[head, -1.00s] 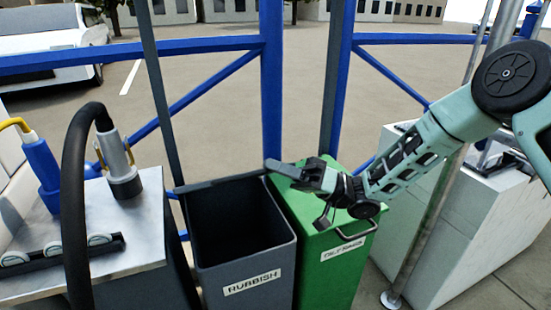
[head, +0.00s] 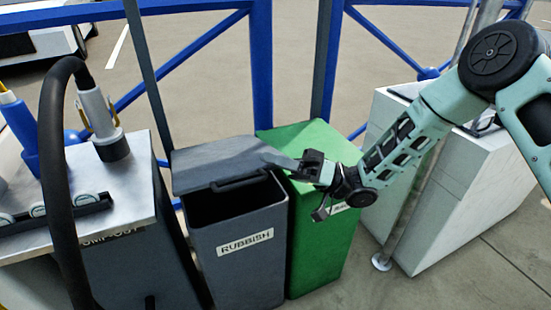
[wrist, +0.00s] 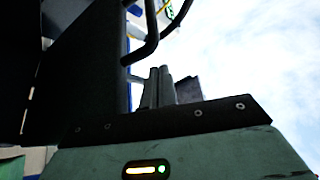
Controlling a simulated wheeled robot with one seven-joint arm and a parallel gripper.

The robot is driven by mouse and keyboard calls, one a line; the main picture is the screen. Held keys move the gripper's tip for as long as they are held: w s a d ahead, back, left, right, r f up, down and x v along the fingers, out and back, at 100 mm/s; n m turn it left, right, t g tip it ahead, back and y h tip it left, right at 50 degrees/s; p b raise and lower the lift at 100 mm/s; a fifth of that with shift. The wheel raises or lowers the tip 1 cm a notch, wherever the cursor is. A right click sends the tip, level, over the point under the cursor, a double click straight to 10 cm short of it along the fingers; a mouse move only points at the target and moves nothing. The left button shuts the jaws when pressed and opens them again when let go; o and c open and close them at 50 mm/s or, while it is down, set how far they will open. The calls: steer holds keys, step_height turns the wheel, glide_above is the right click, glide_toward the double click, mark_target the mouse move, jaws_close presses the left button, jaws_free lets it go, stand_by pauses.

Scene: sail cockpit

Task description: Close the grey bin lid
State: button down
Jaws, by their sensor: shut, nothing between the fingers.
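The grey bin (head: 240,268) with a RUBBISH label stands in the middle of the head view. Its lid (head: 215,163) is tilted part-way down, with its handle (head: 240,182) toward the front. A dark gap into the bin shows below the lid's front edge. My gripper (head: 276,161) is shut and empty at the lid's right edge, above the green bin. It seems to touch the lid, but contact is not clear. In the wrist view the shut fingers (wrist: 158,88) point up beside a dark panel (wrist: 85,70) with a bar handle (wrist: 150,42), likely the lid.
The green bin (head: 312,245) with a closed lid stands right beside the grey one. A metal-topped cabinet (head: 120,185) with hoses and plugs is at left. A white cabinet (head: 455,210) and a pole are at right. Blue railing (head: 262,70) runs behind.

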steer(key=s+v, duration=0.1)
steer(key=v, duration=0.6)
steer(key=w+a+t+h, duration=0.1)
steer(key=a+t+h, duration=0.1)
steer(key=w+a+t+h, duration=0.1)
steer(key=a+h, duration=0.1)
steer(key=w+a+t+h, duration=0.2)
steer(key=shift+r+m+t+p, duration=0.3)
steer(key=shift+r+m+p, duration=0.05)
steer(key=shift+r+m, duration=0.05)
steer(key=t+h, duration=0.1)
steer(key=h, duration=0.1)
steer(key=shift+a+h, duration=0.1)
steer(key=shift+h, duration=0.3)
steer(key=s+d+r+m+g+h, duration=0.1)
steer(key=s+d+h, duration=0.35)
steer(key=s, duration=0.45)
steer(key=s+d+r+g+h, duration=0.1)
steer(key=s+d+g+h, duration=0.1)
steer(key=s+d+h, duration=0.5)
steer(key=s+d+r+m+g+h, duration=0.15)
steer(key=s+d, duration=0.25)
steer(key=s, duration=0.7)
step_height(320, 180, up, 26)
steer(key=p, duration=2.6)
steer(key=shift+s, duration=0.25)
